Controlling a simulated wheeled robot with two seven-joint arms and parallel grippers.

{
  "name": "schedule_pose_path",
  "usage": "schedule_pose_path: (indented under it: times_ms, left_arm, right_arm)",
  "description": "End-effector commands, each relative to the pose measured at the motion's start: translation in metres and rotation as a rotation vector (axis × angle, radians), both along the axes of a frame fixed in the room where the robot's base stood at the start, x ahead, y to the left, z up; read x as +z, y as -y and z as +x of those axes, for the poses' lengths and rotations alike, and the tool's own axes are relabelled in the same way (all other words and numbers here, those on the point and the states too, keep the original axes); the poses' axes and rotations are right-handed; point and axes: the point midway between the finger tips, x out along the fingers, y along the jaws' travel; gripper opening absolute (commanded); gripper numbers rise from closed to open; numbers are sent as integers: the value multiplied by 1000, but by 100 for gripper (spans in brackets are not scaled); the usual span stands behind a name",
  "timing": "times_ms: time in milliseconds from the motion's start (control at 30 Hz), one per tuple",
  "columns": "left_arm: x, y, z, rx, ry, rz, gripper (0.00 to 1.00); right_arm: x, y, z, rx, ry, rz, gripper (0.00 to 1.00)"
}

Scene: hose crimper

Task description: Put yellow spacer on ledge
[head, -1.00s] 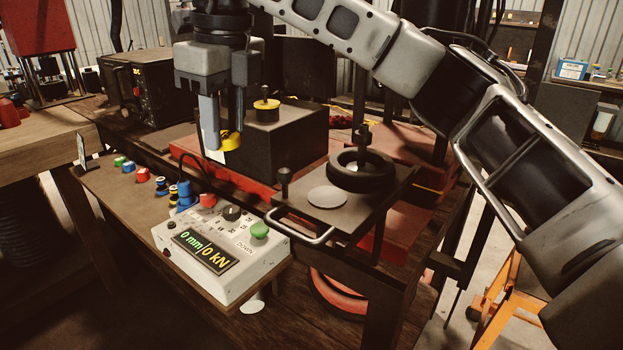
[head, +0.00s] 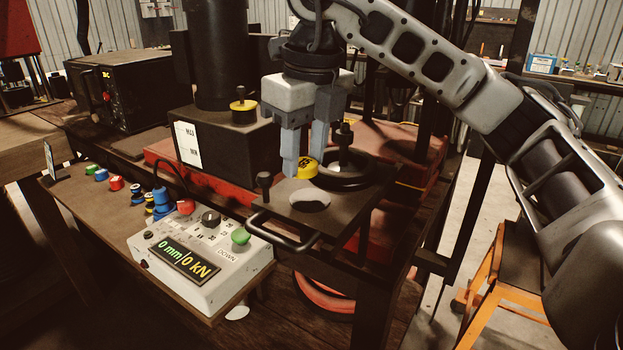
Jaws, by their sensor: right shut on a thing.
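The yellow spacer (head: 306,169) is a short yellow ring with dark markings. It is held at the fingertips of my right gripper (head: 303,160), which is shut on it. The gripper points down above the dark square plate (head: 284,206), beside the black ring on that plate. I cannot tell whether the spacer touches the plate. A brown ledge (head: 85,205) runs along the front of the bench at left, with several small coloured spacers in a row (head: 116,183). My left gripper is not in view.
A white control box (head: 200,250) with a display and buttons stands at the ledge's right end. A black ring (head: 355,172) and an upright post are close to the gripper. A black block (head: 222,145) stands behind left. The ledge's front left part is clear.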

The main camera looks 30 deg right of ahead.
Motion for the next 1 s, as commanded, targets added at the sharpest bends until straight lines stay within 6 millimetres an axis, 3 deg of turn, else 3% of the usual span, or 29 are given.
schedule_pose_path:
  times_ms: [200, 400, 767, 800, 1000]
  left_arm:
    - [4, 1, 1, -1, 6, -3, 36]
    - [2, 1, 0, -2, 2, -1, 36]
    - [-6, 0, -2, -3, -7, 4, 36]
    - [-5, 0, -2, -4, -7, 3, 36]
    - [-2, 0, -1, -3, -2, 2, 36]
  right_arm:
    - [-11, 9, -6, -1, 0, 0, 9]
    - [-39, 8, -6, 0, 0, 1, 9]
    - [-45, 7, -6, 1, 2, 1, 9]
    - [-44, 7, -6, 1, 1, 1, 40]
    - [-44, 7, -6, 1, 1, 1, 44]
